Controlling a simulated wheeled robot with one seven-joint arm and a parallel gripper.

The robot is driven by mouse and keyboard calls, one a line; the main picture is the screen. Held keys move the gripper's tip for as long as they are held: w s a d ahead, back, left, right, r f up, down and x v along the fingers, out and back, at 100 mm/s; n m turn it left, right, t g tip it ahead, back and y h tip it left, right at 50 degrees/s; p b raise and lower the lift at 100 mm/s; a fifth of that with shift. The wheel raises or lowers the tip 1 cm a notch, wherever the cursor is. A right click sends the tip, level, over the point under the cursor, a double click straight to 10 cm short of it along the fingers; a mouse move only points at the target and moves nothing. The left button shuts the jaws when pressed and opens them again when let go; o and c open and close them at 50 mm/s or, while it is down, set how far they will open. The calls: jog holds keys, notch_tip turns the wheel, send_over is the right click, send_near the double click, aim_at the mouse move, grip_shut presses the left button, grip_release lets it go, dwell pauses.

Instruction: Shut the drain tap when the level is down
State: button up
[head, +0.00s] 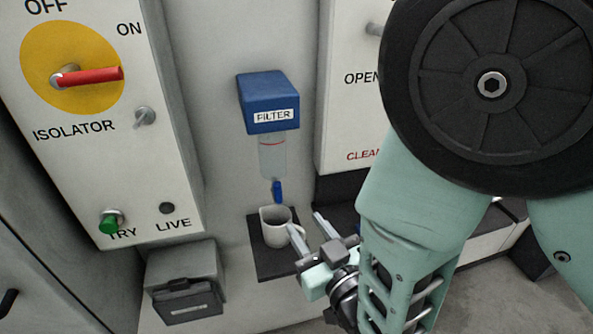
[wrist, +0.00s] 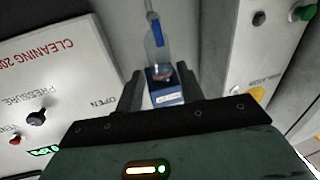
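The filter (head: 268,100) is a blue block on the wall with a clear bowl (head: 272,160) below it. A red line crosses the upper bowl; I cannot make out the liquid level. The drain tap (head: 277,191) is a small blue lever under the bowl, standing upright in line with it. A white mug (head: 274,232) stands beneath. My gripper (head: 304,221) is open and empty, at the mug's right, lower than the tap and apart from it. In the wrist view, which is upside down, the tap (wrist: 157,28) and bowl (wrist: 156,52) show beyond the spread fingers.
The mug stands on a dark shelf (head: 262,262). An isolator panel (head: 100,175) with a red handle, green button and toggle is at the left, above a grey box (head: 185,280). Another white panel (head: 345,100) stands at the right, partly hidden by my arm.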

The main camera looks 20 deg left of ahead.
aim_at(279, 187)
jog(key=p+x, duration=0.3)
jog(key=x, duration=0.7)
jog(key=shift+r+p, duration=0.15)
jog(key=shift+p, duration=0.15)
jog(key=shift+x, duration=0.75)
grip_shut()
